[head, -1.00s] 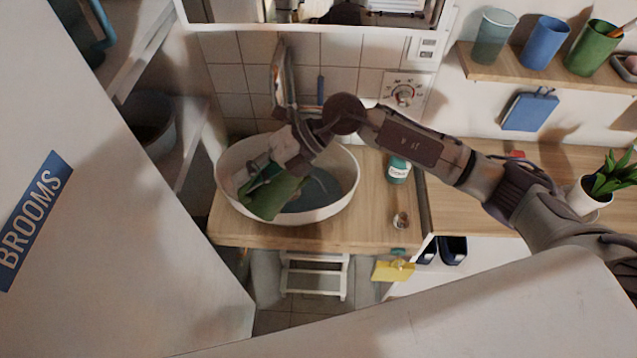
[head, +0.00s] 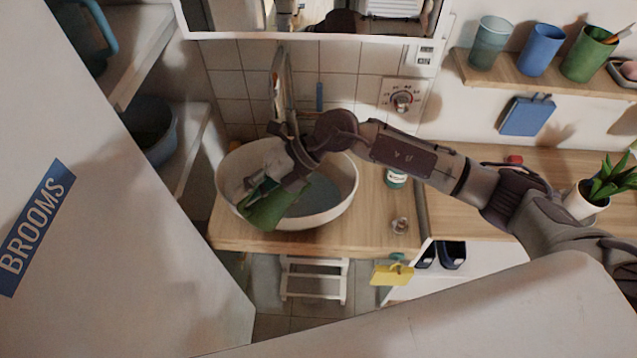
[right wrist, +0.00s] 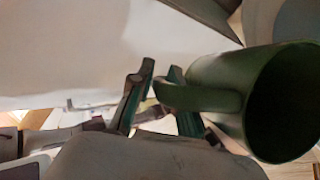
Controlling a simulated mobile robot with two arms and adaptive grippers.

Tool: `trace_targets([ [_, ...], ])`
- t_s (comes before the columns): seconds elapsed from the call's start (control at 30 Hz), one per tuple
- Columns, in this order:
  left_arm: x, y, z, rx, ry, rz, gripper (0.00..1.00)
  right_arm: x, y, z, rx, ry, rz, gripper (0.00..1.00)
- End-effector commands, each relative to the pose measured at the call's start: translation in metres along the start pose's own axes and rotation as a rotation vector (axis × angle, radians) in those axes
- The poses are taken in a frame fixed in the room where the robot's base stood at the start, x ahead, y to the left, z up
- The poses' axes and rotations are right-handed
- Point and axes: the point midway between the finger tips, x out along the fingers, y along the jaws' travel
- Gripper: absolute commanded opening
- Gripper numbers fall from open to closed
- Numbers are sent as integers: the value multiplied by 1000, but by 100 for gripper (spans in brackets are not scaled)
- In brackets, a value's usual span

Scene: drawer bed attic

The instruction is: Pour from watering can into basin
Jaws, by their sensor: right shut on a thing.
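The green watering can (head: 268,212) is held over the front left part of the white basin (head: 338,203) in the head view. Its lower end overlaps the basin's front rim in the picture. My right gripper (head: 262,190) is shut on the can's handle. In the right wrist view the fingers (right wrist: 160,82) close around the handle, and the can (right wrist: 215,75) lies tilted with its dark open mouth to the right. Its spout cannot be made out, and no stream of water is visible. The basin's inside looks blue-grey. My left gripper is out of view.
The basin stands on a wooden counter (head: 380,230) below a tap (head: 279,85). The brooms cabinet (head: 60,250) closes off the left. A potted plant (head: 590,198) stands far right.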

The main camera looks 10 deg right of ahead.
Motion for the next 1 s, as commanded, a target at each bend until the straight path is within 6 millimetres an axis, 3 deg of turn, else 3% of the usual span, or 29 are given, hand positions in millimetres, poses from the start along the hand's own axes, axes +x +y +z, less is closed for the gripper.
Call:
trace_targets([
  [0.03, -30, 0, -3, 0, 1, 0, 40, 7, 13, -6, -35, -8, -59, 0],
  [0.1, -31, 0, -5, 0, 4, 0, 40, 22, 0, -10, -59, -24, -116, 0],
  [0.2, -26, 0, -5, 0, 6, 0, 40, 26, -7, -10, -63, -30, -126, 0],
  [0.37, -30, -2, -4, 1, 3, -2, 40, 31, -8, -12, -73, -33, -149, 0],
  [0.57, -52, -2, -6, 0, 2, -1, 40, 46, -8, -19, -119, -47, -235, 0],
  [0.83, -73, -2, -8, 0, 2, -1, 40, 77, -11, -34, -195, -75, -390, 0],
  [1.0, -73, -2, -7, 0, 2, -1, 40, 101, -18, -43, -246, -96, -498, 0],
])
